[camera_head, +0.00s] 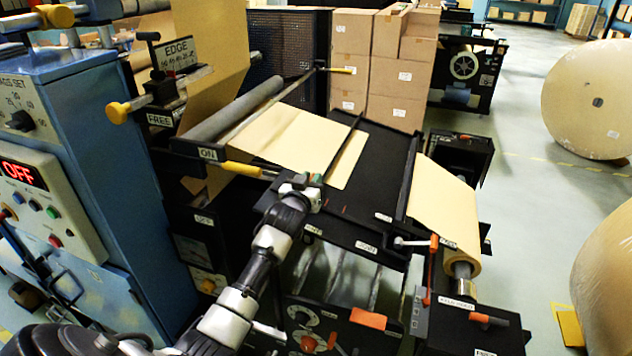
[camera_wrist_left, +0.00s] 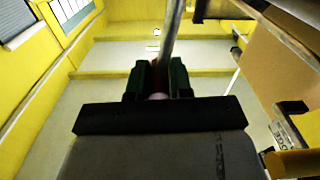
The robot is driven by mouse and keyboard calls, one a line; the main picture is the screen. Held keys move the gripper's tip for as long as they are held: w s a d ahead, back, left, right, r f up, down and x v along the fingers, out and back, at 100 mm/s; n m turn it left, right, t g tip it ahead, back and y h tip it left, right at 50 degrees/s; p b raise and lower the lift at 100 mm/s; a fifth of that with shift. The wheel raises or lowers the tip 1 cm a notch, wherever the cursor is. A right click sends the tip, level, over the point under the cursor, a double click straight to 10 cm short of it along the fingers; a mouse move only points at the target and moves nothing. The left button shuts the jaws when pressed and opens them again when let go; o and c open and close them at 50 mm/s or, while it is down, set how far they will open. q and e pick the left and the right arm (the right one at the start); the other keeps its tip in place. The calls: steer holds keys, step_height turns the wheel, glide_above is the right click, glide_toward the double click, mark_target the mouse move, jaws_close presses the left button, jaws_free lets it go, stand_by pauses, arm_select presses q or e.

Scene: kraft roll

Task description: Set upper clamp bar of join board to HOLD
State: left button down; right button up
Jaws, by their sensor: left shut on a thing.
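The join board (camera_head: 382,185) is a black sloping board with tan paper lying over its left part. The upper clamp bar (camera_head: 343,148) is a thin dark bar lying across it near the paper's right edge. My left gripper (camera_head: 306,186) is at the near end of this bar. In the left wrist view its green-padded fingers (camera_wrist_left: 158,80) are shut around a metal rod (camera_wrist_left: 171,38), apparently the bar's lever. The gripper hides the lever's end. The small labels on the board's front edge are too blurred to read. My right gripper is out of view.
A yellow handle (camera_head: 243,169) by an ON label lies just left of my gripper. The lower clamp bar (camera_head: 408,175) has an orange-tipped lever (camera_head: 434,244). A blue cabinet (camera_head: 100,150) stands left, and cartons (camera_head: 385,60) stand behind. Open floor lies right, with large paper rolls (camera_head: 590,95).

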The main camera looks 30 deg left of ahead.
arm_select(q)
steer(key=shift+s+a+f+n, duration=0.15)
steer(key=shift+a+n, duration=0.3)
steer(key=shift+n, duration=0.25)
steer(key=shift+a+n, duration=0.15)
steer(key=shift+n, duration=0.15)
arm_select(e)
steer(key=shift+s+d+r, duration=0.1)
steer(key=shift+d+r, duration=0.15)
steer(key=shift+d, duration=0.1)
arm_select(q)
steer(key=c, duration=1.2)
jaws_free()
steer(key=shift+c, duration=0.2)
steer(key=shift+o, duration=1.1)
steer(key=shift+a, duration=0.1)
steer(key=shift+r, duration=0.2)
steer(key=shift+s, duration=0.15)
